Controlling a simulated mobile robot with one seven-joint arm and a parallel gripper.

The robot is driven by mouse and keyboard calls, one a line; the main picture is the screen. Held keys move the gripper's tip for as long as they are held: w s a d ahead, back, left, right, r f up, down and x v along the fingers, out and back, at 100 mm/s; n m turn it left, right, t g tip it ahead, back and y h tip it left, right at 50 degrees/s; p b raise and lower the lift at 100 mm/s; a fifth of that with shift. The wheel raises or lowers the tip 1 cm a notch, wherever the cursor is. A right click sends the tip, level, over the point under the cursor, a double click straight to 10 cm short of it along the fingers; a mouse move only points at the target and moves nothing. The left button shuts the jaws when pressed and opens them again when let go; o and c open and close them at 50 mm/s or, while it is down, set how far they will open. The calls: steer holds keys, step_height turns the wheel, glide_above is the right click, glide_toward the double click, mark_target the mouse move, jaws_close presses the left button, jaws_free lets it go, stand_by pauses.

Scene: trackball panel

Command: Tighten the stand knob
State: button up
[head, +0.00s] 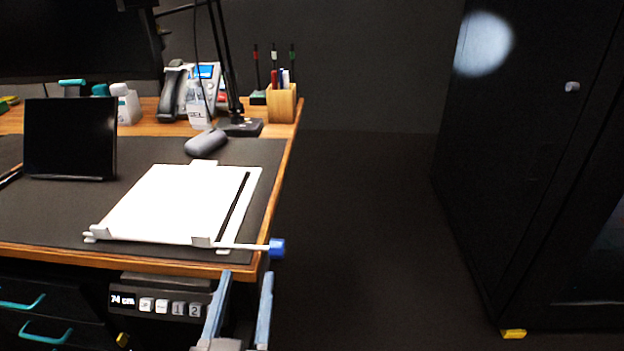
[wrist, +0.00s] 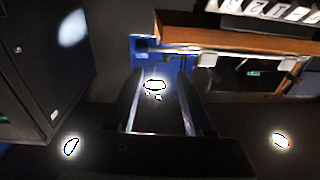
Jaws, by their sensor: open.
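A white document stand (head: 181,203) lies on the dark desk mat near the desk's front right corner. A thin white rod runs from its front edge to the right. The blue stand knob (head: 277,248) is on the end of this rod, just past the desk's edge. My gripper (head: 246,277) is open and empty, in front of the desk and below the knob, apart from it in the head view. In the wrist view, a blue patch (wrist: 164,62) shows around and beyond the fingertips; I cannot tell whether it is the knob.
A desk height panel (head: 160,305) is under the front edge, left of my gripper. The floor to the right is clear up to a dark cabinet (head: 520,170).

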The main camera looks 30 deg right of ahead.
mark_target(278, 249)
steer(key=w+d+g+h, duration=0.1)
steer(key=w+d, duration=0.7)
steer(key=d, duration=0.1)
steer(key=shift+w+d+p, duration=0.15)
steer(key=shift+w+p, duration=0.15)
steer(key=shift+f, duration=0.1)
jaws_close()
stand_by(0.3)
